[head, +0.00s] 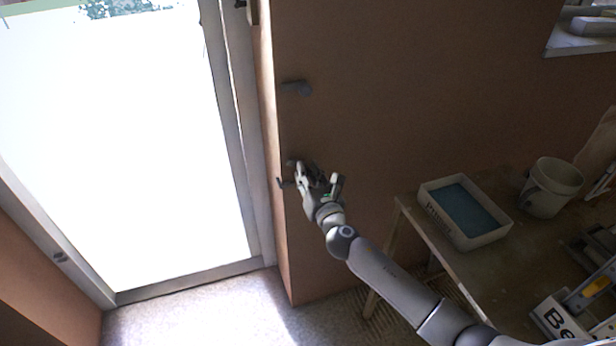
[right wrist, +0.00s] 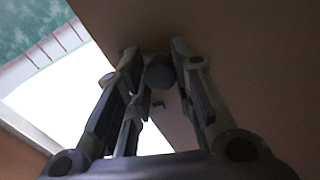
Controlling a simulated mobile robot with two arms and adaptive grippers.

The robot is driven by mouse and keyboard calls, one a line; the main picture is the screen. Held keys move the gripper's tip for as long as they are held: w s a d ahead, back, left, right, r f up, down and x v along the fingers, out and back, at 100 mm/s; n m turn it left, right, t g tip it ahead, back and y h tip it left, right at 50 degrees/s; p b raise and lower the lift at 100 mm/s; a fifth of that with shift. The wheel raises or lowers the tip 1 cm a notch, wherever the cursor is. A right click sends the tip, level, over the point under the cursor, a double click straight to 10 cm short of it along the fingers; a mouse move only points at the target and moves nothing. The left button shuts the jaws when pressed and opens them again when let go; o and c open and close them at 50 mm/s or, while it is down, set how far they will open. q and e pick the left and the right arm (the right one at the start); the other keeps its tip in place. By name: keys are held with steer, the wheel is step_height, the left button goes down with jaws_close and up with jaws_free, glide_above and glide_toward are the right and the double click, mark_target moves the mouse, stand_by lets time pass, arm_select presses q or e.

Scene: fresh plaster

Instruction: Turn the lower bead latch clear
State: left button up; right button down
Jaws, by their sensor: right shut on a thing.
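The lower bead latch shows in the right wrist view as a dark rounded knob (right wrist: 160,73) between my fingertips. My right gripper (head: 303,171) is at the brown wall's edge beside the door frame, shut on this latch. In the head view the fingers hide most of the latch, so its exact angle cannot be told. A similar grey upper latch (head: 297,88) sticks out of the wall above, apart from the gripper, pointing roughly sideways. My left gripper is not in view.
A bright glazed door (head: 130,140) in a grey frame stands left of the wall edge. At right, a table (head: 420,240) carries a white tray (head: 480,240) with a blue inside, a bucket (head: 550,188) and tools. Bare wall lies between latches and table.

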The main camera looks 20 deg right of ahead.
steer(key=m+b, duration=0.1)
steer(key=m, duration=0.5)
steer(key=shift+f, duration=0.1)
steer(key=m+b, duration=0.1)
steer(key=m, duration=0.5)
steer(key=shift+d, duration=0.1)
steer(key=shift+m, duration=0.3)
steer(key=c, duration=1.2)
jaws_free()
steer(key=s, duration=1.2)
steer(key=shift+d, duration=0.2)
